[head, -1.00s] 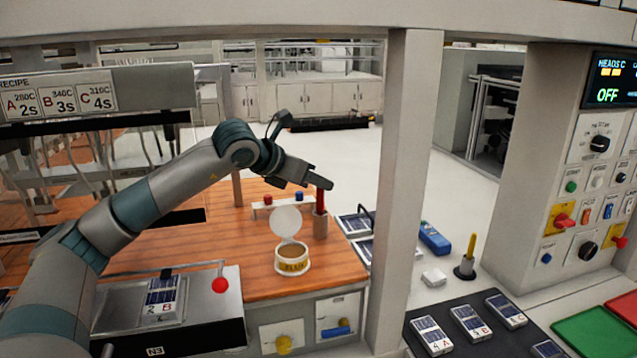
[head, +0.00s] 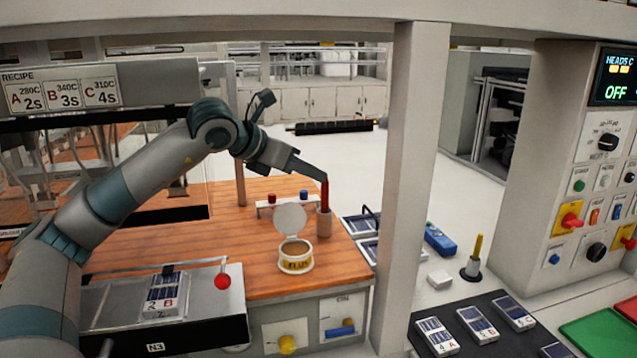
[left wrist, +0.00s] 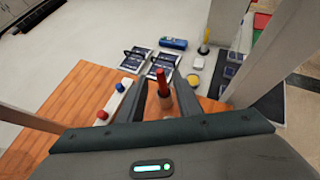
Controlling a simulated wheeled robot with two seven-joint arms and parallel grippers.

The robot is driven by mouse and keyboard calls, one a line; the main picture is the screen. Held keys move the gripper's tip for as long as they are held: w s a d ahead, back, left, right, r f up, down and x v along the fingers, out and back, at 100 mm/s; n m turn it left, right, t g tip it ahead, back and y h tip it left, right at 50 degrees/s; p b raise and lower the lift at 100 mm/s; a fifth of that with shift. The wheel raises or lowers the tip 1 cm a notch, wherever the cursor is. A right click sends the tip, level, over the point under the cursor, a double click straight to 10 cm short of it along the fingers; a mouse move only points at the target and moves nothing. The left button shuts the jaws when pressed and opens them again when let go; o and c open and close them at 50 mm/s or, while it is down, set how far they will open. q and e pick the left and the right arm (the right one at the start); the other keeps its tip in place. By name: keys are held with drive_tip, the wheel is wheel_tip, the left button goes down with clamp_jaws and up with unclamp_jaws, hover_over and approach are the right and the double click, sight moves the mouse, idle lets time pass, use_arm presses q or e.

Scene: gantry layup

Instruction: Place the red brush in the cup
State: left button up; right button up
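The red brush (head: 325,196) stands upright in the small grey-brown cup (head: 324,224) at the right edge of the wooden bench. My left gripper (head: 322,176) is at the top of the brush, pointing down and to the right. In the left wrist view, the brush (left wrist: 161,82) rises between my two fingers (left wrist: 159,88). The fingers are apart, with a gap showing on each side of the brush. The cup (left wrist: 166,102) shows below it. My right gripper is not in view.
A flux pot (head: 296,264) with its lid up stands left of the cup. A small rack (head: 285,205) with red and blue knobs is behind it. A grey post (head: 412,180) rises to the right. A yellow-handled tool (head: 476,250) stands beyond the post.

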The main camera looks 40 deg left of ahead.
use_arm(q)
drive_tip(key=b+v, duration=0.1)
drive_tip(key=v, duration=0.5)
drive_tip(key=shift+o, duration=0.5)
drive_tip(key=shift+s+d, duration=0.1)
drive_tip(key=shift+s, duration=0.05)
idle(0.9)
